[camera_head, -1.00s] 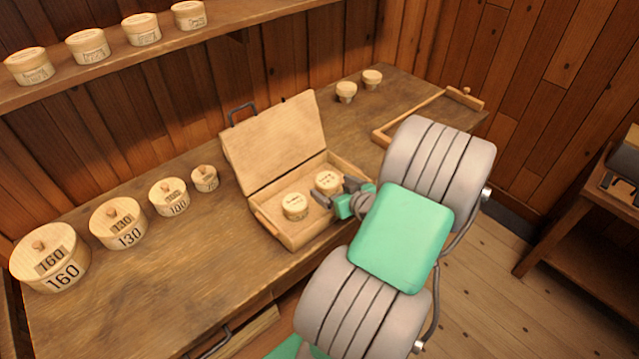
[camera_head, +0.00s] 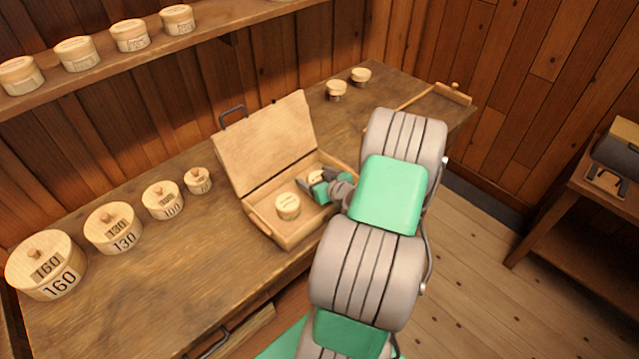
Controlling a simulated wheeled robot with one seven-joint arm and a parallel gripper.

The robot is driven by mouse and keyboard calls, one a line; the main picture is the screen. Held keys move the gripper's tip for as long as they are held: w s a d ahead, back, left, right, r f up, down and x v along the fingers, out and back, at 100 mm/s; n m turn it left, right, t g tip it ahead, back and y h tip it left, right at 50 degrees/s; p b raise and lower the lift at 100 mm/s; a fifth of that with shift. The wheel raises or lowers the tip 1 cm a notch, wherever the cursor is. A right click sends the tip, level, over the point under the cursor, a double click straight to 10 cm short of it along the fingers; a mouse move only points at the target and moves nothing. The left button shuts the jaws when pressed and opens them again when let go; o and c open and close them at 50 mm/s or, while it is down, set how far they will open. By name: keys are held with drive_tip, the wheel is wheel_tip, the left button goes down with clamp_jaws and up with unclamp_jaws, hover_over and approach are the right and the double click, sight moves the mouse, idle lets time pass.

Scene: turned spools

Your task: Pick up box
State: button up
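A wooden case (camera_head: 268,228) with its lid (camera_head: 266,145) raised stands on the workbench. Two small round lidded boxes are inside it. The left round box (camera_head: 288,206) is in full view and upright. The right round box (camera_head: 316,176) is mostly hidden behind my gripper (camera_head: 315,180). My gripper reaches into the case from the right, with its fingers spread at that right box. I cannot tell whether the fingers touch it.
Several round boxes of falling size stand left of the case, the largest marked 160 (camera_head: 46,264). Two small boxes (camera_head: 337,90) and a wooden tray (camera_head: 452,94) are at the back right. A shelf (camera_head: 100,78) holds more boxes. The bench front (camera_head: 150,290) is clear.

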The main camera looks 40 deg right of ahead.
drive_tip(key=c, duration=1)
drive_tip(key=shift+c, duration=0.2)
